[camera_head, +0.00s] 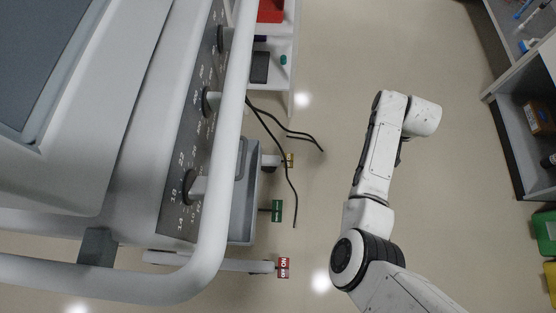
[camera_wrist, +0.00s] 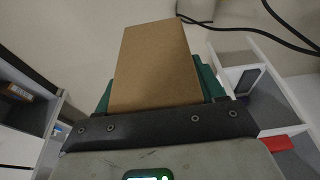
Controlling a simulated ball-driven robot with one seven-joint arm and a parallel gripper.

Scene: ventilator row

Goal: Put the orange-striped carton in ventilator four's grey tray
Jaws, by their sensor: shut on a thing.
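A plain brown carton (camera_wrist: 153,62) fills the middle of the wrist view. My gripper (camera_wrist: 160,95) is shut on it, with green finger parts showing at both sides of the carton. No orange stripe shows on the face in view; its other sides are hidden. In the head view my arm hangs over the floor right of centre, and its wrist hides the gripper and carton. A grey tray (camera_head: 243,215) hangs at the side of the large ventilator (camera_head: 120,130), partly hidden by its white rail. I cannot read a number on this ventilator.
Thin black hoses (camera_head: 285,140) hang near the tray. Small yellow, green and red tags (camera_head: 283,268) stick out beside it. A white shelf unit (camera_head: 285,85) stands beyond. A dark shelf (camera_head: 510,130) with another brown box (camera_head: 539,118) is at the right. Open floor lies between.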

